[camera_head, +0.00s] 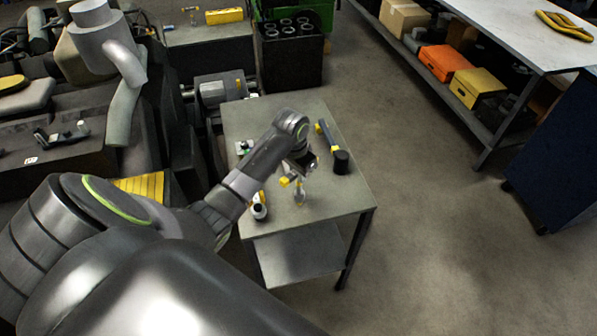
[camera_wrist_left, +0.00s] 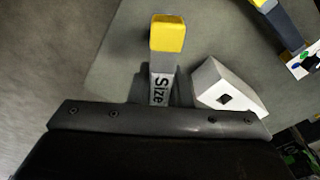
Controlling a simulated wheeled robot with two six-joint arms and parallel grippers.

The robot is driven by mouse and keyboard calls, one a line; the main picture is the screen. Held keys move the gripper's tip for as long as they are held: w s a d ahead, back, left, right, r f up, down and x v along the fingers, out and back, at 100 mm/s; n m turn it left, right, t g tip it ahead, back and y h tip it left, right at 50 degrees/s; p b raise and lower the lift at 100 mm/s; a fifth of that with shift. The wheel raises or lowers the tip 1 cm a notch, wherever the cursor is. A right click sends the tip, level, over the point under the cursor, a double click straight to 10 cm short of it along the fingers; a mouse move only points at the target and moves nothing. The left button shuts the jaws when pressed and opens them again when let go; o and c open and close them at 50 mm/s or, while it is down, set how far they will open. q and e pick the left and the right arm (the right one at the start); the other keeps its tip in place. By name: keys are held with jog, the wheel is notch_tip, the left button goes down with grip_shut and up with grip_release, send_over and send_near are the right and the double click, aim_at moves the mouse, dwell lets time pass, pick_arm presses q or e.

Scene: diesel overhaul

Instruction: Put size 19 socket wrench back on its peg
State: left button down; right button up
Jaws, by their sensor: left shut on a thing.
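My left gripper (camera_head: 296,176) hangs low over the small grey worktable and is shut on a tool. In the left wrist view this tool, the socket wrench (camera_wrist_left: 162,88), has a yellow end and a grey shaft with a label reading "Size". The number is hidden by the gripper's dark edge. In the head view the yellow end (camera_head: 285,182) sticks out left of the gripper. A pale wedge with a square dark hole (camera_wrist_left: 230,90) sits beside the shaft; I cannot tell whether it is a finger. I cannot make out the peg. My right gripper is out of view.
The worktable (camera_head: 347,197) also holds a dark and yellow tool (camera_head: 327,136), a black cylinder (camera_head: 341,161) and another tool (camera_head: 259,211) near its front left. Open floor lies to the right, then a workbench (camera_head: 510,35) and a dark blue cabinet (camera_head: 560,150).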

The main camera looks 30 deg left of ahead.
pick_arm(q)
jog(key=shift+f, duration=0.2)
jog(key=shift+f+b, duration=0.5)
jog(key=shift+f, duration=0.45)
jog(key=c, duration=0.7)
grip_release()
jog(key=shift+r+p, duration=0.65)
jog(key=shift+r, duration=3.9)
jog(key=shift+f, duration=0.1)
